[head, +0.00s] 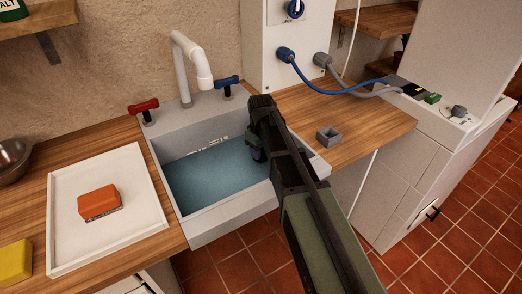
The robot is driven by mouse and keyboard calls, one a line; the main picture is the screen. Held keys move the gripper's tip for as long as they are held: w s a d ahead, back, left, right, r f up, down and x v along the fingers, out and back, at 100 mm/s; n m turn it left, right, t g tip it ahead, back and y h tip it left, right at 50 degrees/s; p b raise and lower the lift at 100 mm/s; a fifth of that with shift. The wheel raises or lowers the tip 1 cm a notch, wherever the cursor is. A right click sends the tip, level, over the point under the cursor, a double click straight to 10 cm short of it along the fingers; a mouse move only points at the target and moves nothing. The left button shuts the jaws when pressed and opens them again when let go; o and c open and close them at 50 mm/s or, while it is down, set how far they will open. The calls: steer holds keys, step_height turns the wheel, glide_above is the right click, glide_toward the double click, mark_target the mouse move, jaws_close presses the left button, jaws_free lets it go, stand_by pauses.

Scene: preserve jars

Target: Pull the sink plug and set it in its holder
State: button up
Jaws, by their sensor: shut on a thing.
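The white sink (213,223) holds blue water (205,180). My gripper (256,150) points down into the right part of the sink, at about the water's level. It is shut on a small dark thing, which looks to be the sink plug; fingers and arm hide most of it. I cannot tell whether the plug is seated or lifted, and the drain is not visible. A small grey open-topped square holder (328,138) stands on the wooden counter right of the sink and looks empty.
A white faucet (192,65) with red (144,107) and blue (228,82) taps stands behind the sink. A white tray (70,225) with an orange sponge-like block (99,203) lies left. Blue and grey hoses (340,92) cross the right counter. Counter around the holder is clear.

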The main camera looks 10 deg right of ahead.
step_height(320, 180, up, 16)
steer(key=p, duration=1.4)
steer(key=shift+f, duration=0.1)
